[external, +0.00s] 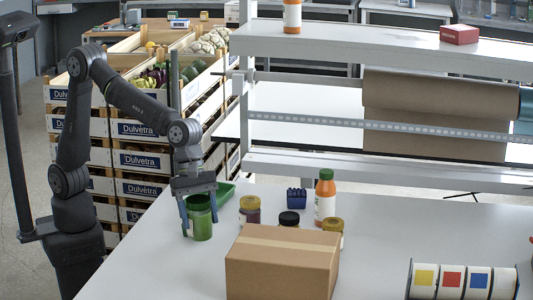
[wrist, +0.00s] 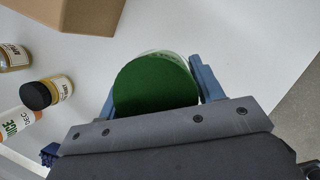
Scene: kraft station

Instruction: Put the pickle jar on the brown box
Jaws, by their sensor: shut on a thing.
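The pickle jar (external: 201,222), green with a green lid, is upright between the fingers of my gripper (external: 199,212) near the table's left side. In the wrist view its round green lid (wrist: 155,88) fills the space between the blue fingers of my gripper (wrist: 152,85), which is shut on the jar. I cannot tell whether the jar's base touches the table. The closed brown box (external: 280,265) stands on the table to the right and nearer the camera, with a bare, taped top. Its edge shows at the top left of the wrist view (wrist: 75,12).
A green tray (external: 225,193) and blue holder (external: 297,197) sit behind. Label rolls (external: 462,281) lie at right.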

